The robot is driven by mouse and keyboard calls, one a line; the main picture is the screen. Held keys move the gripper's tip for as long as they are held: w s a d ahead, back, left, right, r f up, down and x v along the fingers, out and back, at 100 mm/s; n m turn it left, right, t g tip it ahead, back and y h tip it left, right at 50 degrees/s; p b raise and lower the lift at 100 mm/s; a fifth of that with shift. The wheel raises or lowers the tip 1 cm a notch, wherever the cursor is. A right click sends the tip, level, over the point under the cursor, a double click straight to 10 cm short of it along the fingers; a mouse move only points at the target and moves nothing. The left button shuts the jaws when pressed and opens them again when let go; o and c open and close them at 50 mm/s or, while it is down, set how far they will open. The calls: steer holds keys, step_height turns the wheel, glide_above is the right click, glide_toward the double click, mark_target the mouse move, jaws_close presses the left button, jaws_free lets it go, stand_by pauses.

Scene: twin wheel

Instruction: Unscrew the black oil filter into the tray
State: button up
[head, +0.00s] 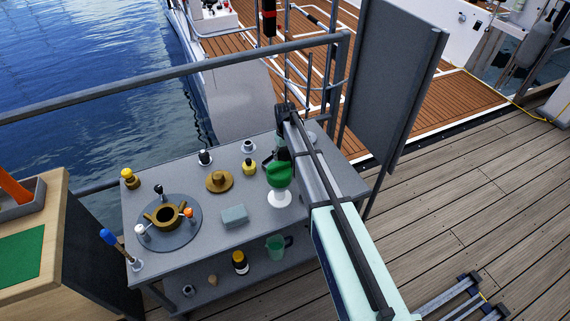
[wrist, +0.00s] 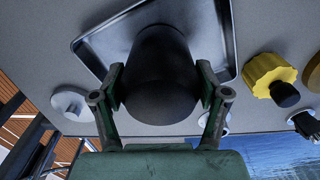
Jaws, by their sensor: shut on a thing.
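The black oil filter (wrist: 160,65) fills the middle of the wrist view, a dark rounded cylinder. My gripper (wrist: 160,82) is shut on it, one green finger against each side. The metal tray (wrist: 91,46) lies behind the filter in that view, a shallow rectangle with a raised bright rim. The filter covers much of the tray, and I cannot tell whether it touches it. In the head view my arm reaches over the right part of the grey table (head: 240,250) and hides most of the tray area. The filter is not clear there.
A yellow knob (wrist: 268,75) and a white round fitting (wrist: 72,103) stand on either side of the tray. A green object on a white foot (head: 278,175) stands close by my arm. A brass flange (head: 220,181), grey block (head: 234,215) and round plate (head: 184,235) are farther left.

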steer(key=shift+f, duration=0.15)
steer(key=o, duration=1.4)
step_height(320, 180, up, 12)
steer(key=shift+r, duration=0.1)
steer(key=shift+d, duration=0.1)
